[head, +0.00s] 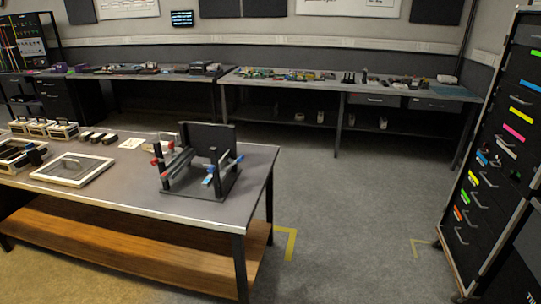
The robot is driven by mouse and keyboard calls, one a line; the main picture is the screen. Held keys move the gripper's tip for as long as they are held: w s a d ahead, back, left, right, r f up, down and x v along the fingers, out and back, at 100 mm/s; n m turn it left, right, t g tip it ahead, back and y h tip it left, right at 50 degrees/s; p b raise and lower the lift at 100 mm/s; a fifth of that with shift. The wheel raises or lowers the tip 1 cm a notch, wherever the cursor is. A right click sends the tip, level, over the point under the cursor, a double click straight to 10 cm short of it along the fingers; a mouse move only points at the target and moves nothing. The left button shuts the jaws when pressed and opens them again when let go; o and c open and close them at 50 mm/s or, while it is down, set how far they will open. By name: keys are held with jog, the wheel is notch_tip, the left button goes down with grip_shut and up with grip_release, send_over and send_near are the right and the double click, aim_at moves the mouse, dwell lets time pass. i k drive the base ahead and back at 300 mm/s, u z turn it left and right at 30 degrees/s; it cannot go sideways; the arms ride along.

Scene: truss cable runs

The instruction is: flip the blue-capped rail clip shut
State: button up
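A black fixture (200,178) stands on the near table's right end. It has a base plate, an upright back panel and grey rails. Blue parts show on its right side, one low at the front (207,181) and a smaller one at a rail's right end (239,158). Red parts (155,161) show on its left side. I cannot tell which blue part is the clip's cap, or whether the clip is open or shut, because it is too small. My gripper is not in view.
The near table (110,195) also holds a framed panel (72,170), open trays and small boxes at left. A dark drawer cabinet (500,150) with coloured labels stands at right. Cluttered benches (350,90) line the back wall. The grey floor (345,210) between is clear.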

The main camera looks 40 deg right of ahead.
aim_at(240, 158)
jog(key=z, duration=0.75)
jog(key=k, duration=1)
jog(key=i, duration=0.9)
